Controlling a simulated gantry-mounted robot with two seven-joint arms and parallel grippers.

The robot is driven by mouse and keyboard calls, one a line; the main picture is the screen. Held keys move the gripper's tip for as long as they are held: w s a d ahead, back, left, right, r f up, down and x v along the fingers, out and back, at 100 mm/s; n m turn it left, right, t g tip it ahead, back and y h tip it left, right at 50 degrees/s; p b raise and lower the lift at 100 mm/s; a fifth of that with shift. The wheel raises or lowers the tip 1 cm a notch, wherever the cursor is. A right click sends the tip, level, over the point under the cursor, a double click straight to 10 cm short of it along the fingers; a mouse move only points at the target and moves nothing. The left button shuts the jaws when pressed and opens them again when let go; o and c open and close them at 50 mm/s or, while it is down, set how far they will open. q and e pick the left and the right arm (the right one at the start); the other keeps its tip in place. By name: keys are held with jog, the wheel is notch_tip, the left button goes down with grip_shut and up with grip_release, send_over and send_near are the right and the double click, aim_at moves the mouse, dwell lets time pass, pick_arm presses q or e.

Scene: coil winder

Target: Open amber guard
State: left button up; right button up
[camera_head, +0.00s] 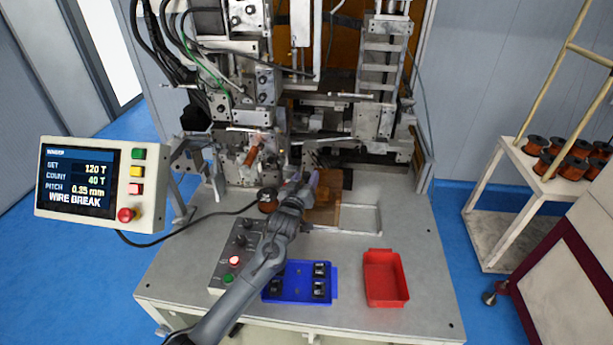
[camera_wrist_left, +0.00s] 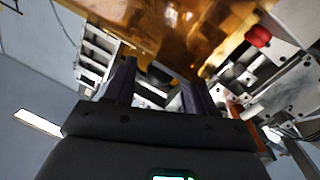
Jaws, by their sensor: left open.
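An amber sheet (camera_head: 343,45), which I take for the guard, shows behind the machine's metal frames at the top of the head view. In the left wrist view, a glossy amber sheet (camera_wrist_left: 185,25) spans the upper middle, beyond the fingers. I cannot tell how far the guard is open. My left gripper (camera_head: 304,180) reaches over the worktable to the front of the winder. In the left wrist view its two dark fingers (camera_wrist_left: 153,88) stand apart with nothing between them. No contact with the amber sheet can be made out. My right gripper is not in view.
A control screen (camera_head: 80,185) reading WIRE BREAK stands left. The worktable (camera_head: 410,230) holds a button box (camera_head: 236,250), a blue tray (camera_head: 290,297) with dark parts, and an empty red bin (camera_head: 385,278). A red knob (camera_wrist_left: 258,36) shows beside the amber sheet.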

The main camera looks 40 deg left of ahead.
pick_arm(q)
jog(key=shift+x, duration=0.9)
jog(key=shift+c, duration=0.3)
grip_shut()
